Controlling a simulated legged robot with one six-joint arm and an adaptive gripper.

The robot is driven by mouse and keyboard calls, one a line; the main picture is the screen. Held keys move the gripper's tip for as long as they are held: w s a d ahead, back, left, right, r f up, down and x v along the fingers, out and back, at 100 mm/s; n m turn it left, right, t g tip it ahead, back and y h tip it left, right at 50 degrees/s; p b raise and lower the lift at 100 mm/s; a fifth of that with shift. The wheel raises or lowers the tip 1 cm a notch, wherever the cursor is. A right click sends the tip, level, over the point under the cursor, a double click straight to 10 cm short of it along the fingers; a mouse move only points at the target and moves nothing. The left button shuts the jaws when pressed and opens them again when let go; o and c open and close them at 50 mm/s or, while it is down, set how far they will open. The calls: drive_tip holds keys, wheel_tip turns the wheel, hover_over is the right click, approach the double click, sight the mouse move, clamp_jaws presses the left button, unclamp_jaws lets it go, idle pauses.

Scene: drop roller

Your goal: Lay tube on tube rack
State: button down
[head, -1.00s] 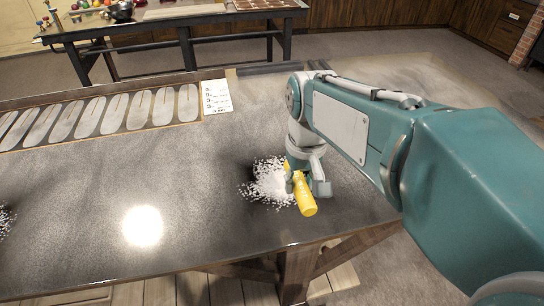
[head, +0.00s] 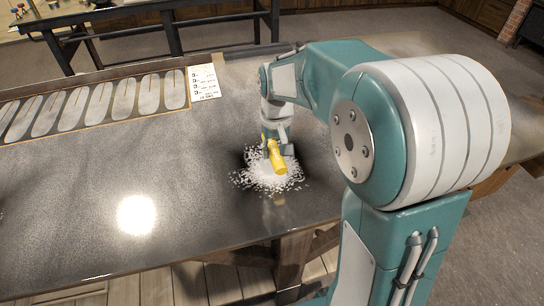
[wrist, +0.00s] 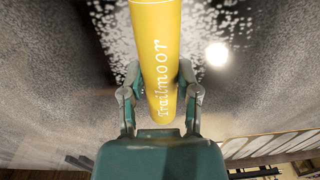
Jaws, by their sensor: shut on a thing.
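The yellow tube (head: 279,163) is held in my gripper (head: 277,150) over the dark table. In the wrist view the tube (wrist: 158,50) lies lengthwise between the two fingers of my gripper (wrist: 160,88), with white "Trailmoor" lettering on its side. The tube appears raised above the tabletop, with a faint yellowish reflection below it. A long slotted holder (head: 78,108) with several pale oval pads lies along the back left of the table; I cannot tell whether it is the tube rack.
A patch of white flakes (head: 248,180) lies on the table (head: 190,200) under the tube. A white printed card (head: 203,83) lies beside the slotted holder. The table's middle left is clear. Another table (head: 225,22) stands behind.

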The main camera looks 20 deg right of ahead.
sight(273, 159)
drive_tip(key=shift+w+f, duration=0.5)
drive_tip(key=shift+f, duration=0.1)
drive_tip(key=shift+w+f, duration=0.2)
drive_tip(key=shift+f, duration=1.5)
drive_tip(key=shift+f, duration=0.1)
drive_tip(key=shift+c, duration=1.7)
unclamp_jaws()
